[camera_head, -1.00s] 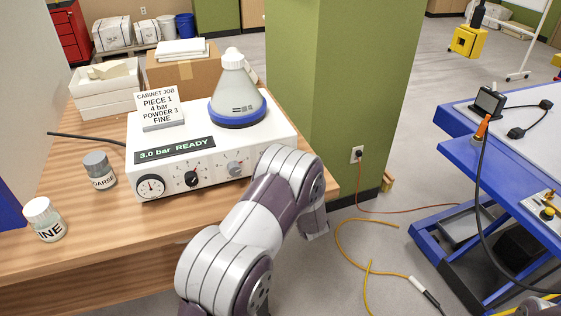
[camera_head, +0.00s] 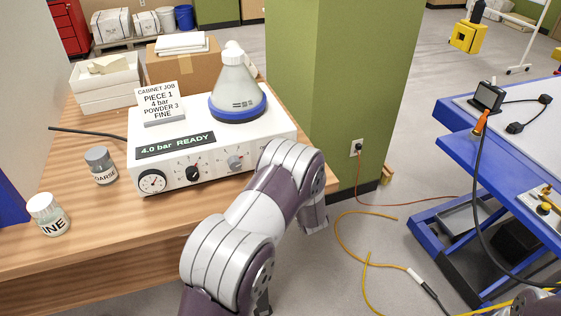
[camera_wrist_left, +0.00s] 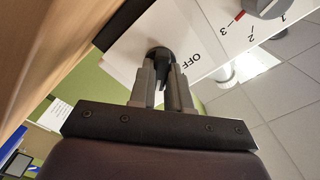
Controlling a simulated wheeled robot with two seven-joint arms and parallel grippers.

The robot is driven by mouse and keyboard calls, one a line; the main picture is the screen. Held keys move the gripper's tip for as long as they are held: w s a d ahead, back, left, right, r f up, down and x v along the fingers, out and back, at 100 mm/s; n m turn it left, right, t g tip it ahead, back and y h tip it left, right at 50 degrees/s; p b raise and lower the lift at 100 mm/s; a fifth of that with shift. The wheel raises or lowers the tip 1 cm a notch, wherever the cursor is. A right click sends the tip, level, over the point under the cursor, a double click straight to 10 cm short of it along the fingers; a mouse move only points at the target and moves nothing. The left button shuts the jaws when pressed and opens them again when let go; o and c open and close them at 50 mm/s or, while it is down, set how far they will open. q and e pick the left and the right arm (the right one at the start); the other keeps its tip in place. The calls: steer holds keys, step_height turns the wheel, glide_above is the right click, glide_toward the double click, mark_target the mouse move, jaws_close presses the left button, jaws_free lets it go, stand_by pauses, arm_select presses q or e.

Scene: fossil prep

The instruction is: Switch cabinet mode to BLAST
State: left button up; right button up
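The white cabinet control box (camera_head: 225,135) stands on the wooden bench, its display (camera_head: 176,145) reading "4.0 bar READY". Its front carries a gauge (camera_head: 152,181), a black knob (camera_head: 194,173) and a grey knob (camera_head: 234,162). My left arm covers the right end of the front in the head view. In the left wrist view my left gripper (camera_wrist_left: 164,72) has its fingers close together on a black knob (camera_wrist_left: 160,53) beside the label "OFF" (camera_wrist_left: 190,64). The grey knob (camera_wrist_left: 264,6), with marks 1 to 3, is beside it. No "BLAST" label is visible. My right gripper is out of view.
A flask with a blue base (camera_head: 238,95) and a job card (camera_head: 158,98) stand on the box. Two jars, a coarse one (camera_head: 101,165) and a fine one (camera_head: 48,215), stand at left. A green pillar (camera_head: 345,90) rises close behind the bench's right end.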

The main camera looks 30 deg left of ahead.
arm_select(q)
steer(key=o, duration=0.4)
steer(key=shift+c, duration=0.2)
steer(key=b+v, duration=0.1)
steer(key=v, duration=1.1)
steer(key=shift+s+d, duration=0.2)
steer(key=shift+s, duration=0.1)
